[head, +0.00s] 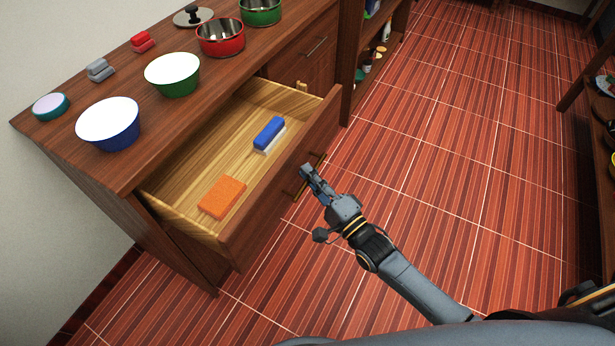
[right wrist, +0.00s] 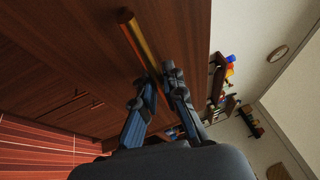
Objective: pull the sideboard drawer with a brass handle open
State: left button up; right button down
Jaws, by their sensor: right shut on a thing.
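The sideboard drawer (head: 282,178) stands pulled out from the wooden sideboard (head: 140,180), and its pale inside shows. An orange sponge (head: 222,197) and a blue brush (head: 269,134) lie in it. The brass handle (head: 318,160) is on the drawer's front, partly hidden by my right gripper (head: 306,172) in the head view. In the right wrist view the brass handle (right wrist: 138,42) runs between the fingers of my right gripper (right wrist: 160,76), which is shut on it. My left gripper is not in view.
On the sideboard top stand a blue bowl (head: 108,125), a green bowl (head: 173,75), a red pot (head: 220,38) and a green pot (head: 260,12). Open shelves (head: 375,50) stand beyond the sideboard. The tiled floor (head: 450,150) in front of the drawer is clear.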

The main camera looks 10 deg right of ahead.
jog(key=shift+s+d, duration=0.1)
jog(key=shift+d, duration=0.05)
jog(key=c, duration=1.7)
grip_release()
jog(key=v, duration=1.2)
jog(key=shift+f, duration=0.1)
